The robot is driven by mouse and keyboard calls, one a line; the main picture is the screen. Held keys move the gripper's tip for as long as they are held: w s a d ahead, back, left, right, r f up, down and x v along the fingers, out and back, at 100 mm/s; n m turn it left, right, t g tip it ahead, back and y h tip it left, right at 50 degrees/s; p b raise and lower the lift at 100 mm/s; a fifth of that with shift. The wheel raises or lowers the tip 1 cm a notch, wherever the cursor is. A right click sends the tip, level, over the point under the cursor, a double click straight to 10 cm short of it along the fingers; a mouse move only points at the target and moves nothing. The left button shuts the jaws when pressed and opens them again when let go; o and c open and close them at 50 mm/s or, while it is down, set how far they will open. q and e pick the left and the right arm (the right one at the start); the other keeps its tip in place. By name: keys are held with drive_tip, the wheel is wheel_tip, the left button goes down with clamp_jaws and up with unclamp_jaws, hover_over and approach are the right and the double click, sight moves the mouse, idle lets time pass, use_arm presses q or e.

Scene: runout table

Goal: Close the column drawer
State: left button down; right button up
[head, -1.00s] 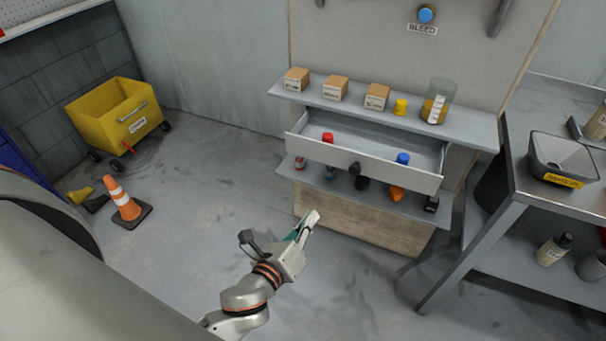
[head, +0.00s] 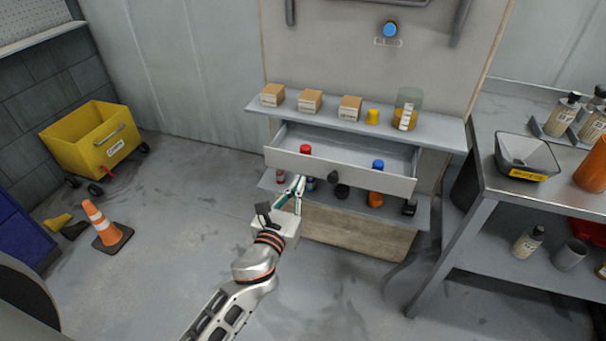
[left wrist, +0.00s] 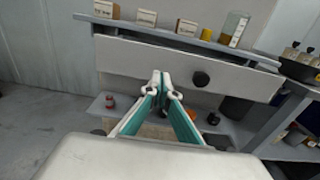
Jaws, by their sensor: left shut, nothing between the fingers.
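The column drawer (head: 360,179) is pulled out below the upper shelf. A dark round knob (head: 333,181) sits on its front, and a red-capped item (head: 305,149) and a blue-capped item (head: 378,165) show at the drawer. In the left wrist view the drawer front (left wrist: 135,59) spans the picture ahead of my fingers, with the knob (left wrist: 200,79) to their right. My left gripper (head: 298,184) is shut and empty, in front of the drawer's left half and left of the knob. It also shows in the left wrist view (left wrist: 160,78). I cannot tell whether it touches the drawer. My right gripper is out of view.
The upper shelf (head: 440,132) holds several small boxes, a yellow item and a jar (head: 406,110). A lower shelf (head: 270,183) holds small items. A metal table (head: 485,184) stands right. A cone (head: 107,229) and yellow cart (head: 90,143) stand left.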

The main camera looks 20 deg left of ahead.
sight(317, 152)
use_arm(q)
drive_tip(key=shift+w+f, duration=0.1)
drive_tip(key=shift+w, duration=2.05)
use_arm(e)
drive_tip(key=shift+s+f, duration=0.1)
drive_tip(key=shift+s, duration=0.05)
use_arm(q)
drive_tip(key=shift+w, duration=0.25)
drive_tip(key=w, duration=0.4)
drive_tip(key=w+b, duration=0.1)
drive_tip(key=w, duration=0.3)
drive_tip(key=w+b, duration=0.1)
drive_tip(key=w, duration=0.3)
drive_tip(key=shift+w+d+f, duration=0.15)
drive_tip(key=shift+w+d, duration=0.1)
drive_tip(key=shift+d, duration=0.05)
drive_tip(key=shift+w, duration=0.6)
drive_tip(key=shift+r, duration=0.35)
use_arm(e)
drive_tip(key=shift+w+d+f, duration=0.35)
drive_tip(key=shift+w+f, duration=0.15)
use_arm(q)
drive_tip(key=shift+r, duration=0.1)
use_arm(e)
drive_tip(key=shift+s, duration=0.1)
use_arm(q)
drive_tip(key=shift+a, duration=0.1)
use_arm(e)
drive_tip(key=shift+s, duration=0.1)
